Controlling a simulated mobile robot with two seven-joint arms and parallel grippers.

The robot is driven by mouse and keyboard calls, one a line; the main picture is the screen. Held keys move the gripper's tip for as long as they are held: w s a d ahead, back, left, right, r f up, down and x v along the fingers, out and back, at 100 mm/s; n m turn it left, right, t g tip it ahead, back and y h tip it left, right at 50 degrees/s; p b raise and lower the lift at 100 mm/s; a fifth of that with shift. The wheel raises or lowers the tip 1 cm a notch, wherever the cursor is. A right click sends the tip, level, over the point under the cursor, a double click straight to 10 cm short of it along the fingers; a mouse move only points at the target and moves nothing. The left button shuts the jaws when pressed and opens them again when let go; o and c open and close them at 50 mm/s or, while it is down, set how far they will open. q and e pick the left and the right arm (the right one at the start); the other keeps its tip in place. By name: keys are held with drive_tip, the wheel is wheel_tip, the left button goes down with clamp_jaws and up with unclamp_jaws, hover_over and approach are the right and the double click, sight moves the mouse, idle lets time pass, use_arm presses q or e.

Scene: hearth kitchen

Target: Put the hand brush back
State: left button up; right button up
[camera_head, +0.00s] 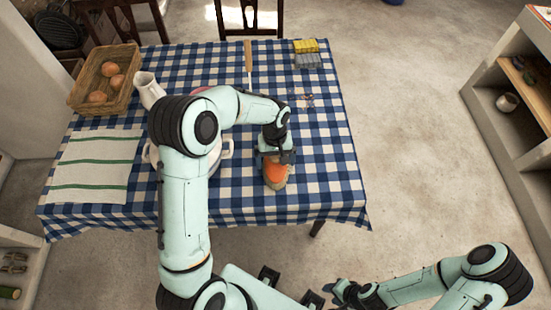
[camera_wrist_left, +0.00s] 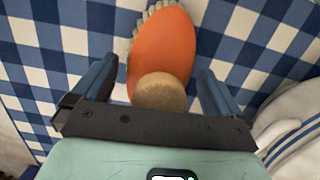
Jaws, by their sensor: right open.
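The hand brush (camera_head: 276,174) lies on the blue-checked tablecloth near its front edge. It has an orange oval body, pale bristles along one side and a tan round end. In the left wrist view the brush (camera_wrist_left: 165,55) sits ahead of and partly between the fingers, with gaps on both sides. My left gripper (camera_head: 284,158) is open just over the brush; in its wrist view the fingers (camera_wrist_left: 158,88) do not touch it. My right gripper (camera_head: 343,290) is open and empty, low at the bottom, away from the table.
A basket (camera_head: 75,98) with several round brown items, a white jug (camera_head: 148,88) and a green-striped cloth (camera_head: 95,165) are on the table's left. A white pot (camera_head: 228,148) is partly hidden behind my left arm. Yellow and grey blocks (camera_head: 306,46) lie at the back. A shelf (camera_head: 490,120) stands right.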

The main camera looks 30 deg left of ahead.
use_arm(q)
drive_tip(key=shift+r, duration=0.15)
use_arm(e)
drive_tip(key=shift+w+r, duration=0.1)
use_arm(q)
drive_tip(key=shift+w+r, duration=0.1)
drive_tip(key=shift+r, duration=0.2)
drive_tip(key=r, duration=0.7)
drive_tip(key=w+a+r+p, duration=0.1)
drive_tip(key=r, duration=0.3)
drive_tip(key=shift+r, duration=0.2)
use_arm(e)
drive_tip(key=shift+w+r, duration=0.45)
drive_tip(key=shift+r, duration=0.25)
use_arm(q)
drive_tip(key=shift+d, duration=0.1)
